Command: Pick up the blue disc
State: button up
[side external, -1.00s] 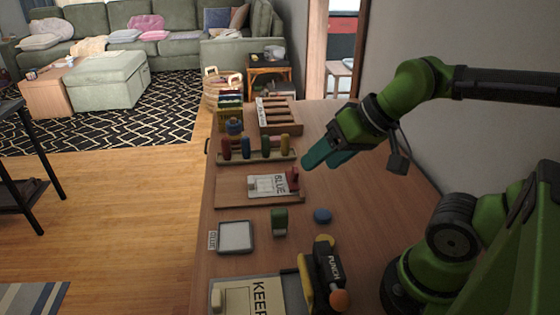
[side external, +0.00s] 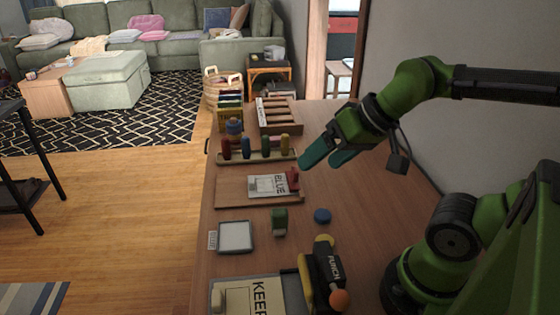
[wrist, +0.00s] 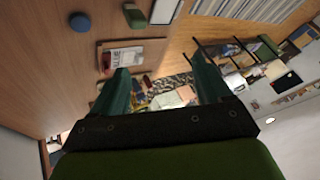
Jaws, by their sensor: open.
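The blue disc (side external: 322,215) lies flat on the bare wooden table, right of a small green block. It also shows at the top left of the wrist view (wrist: 80,22). My gripper (side external: 318,163) is in the air above the table, beyond the disc and apart from it. Its two teal fingers are spread with nothing between them, and in the wrist view (wrist: 160,82) they point away from the disc.
The green block (side external: 280,221) and a framed pad (side external: 236,237) stand left of the disc. A yellow-black punch (side external: 325,275) is in front. A board with a BLUE card (side external: 268,186), a peg rack (side external: 257,155) and a slotted tray (side external: 279,116) lie beyond. Table right of the disc is clear.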

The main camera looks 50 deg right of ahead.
jog(key=m+g+h, duration=0.2)
jog(key=g, duration=0.5)
send_over(324, 215)
jog(key=f, duration=1.9)
jog(key=shift+w+d, duration=0.2)
notch_tip(324, 215, down, 5)
jog(key=shift+s+a+f, duration=0.15)
